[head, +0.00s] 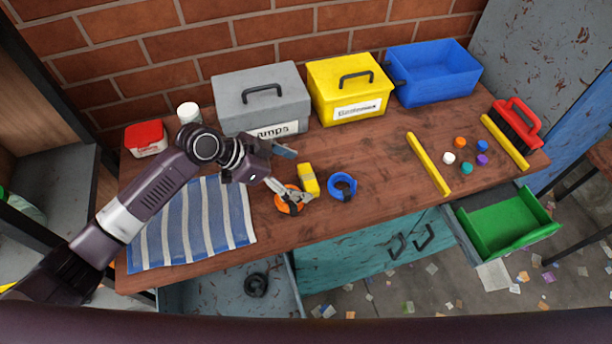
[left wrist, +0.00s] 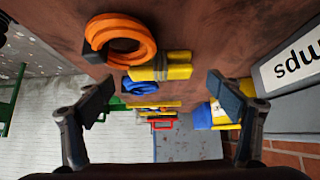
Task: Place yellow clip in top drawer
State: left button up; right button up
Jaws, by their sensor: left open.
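The yellow clip (head: 308,180) lies on the wooden workbench beside an orange clip (head: 288,203) and left of a blue clip (head: 342,186). The yellow clip also shows in the left wrist view (left wrist: 160,68), with the orange clip (left wrist: 122,38) next to it. My left gripper (head: 283,171) is open and empty, just left of the yellow clip. In the left wrist view its two fingers (left wrist: 165,95) stand wide apart. Two drawers are pulled out: a grey one (head: 185,298) at front left with a black clip (head: 256,285) inside, and one at right holding a green tray (head: 508,220).
A grey box (head: 262,97), a yellow box (head: 350,92) and a blue bin (head: 435,75) stand along the back. A striped cloth (head: 190,225) lies at left. Several coloured caps (head: 465,157), yellow bars (head: 428,165) and a red brush (head: 516,125) lie at right. The bench centre is mostly clear.

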aim_at(308, 177)
pick_arm(q)
jog(key=x, duration=0.4)
jog(key=shift+p, duration=0.35)
jog(key=shift+c, duration=0.4)
jog(key=shift+r, duration=0.1)
jog(key=c, duration=1)
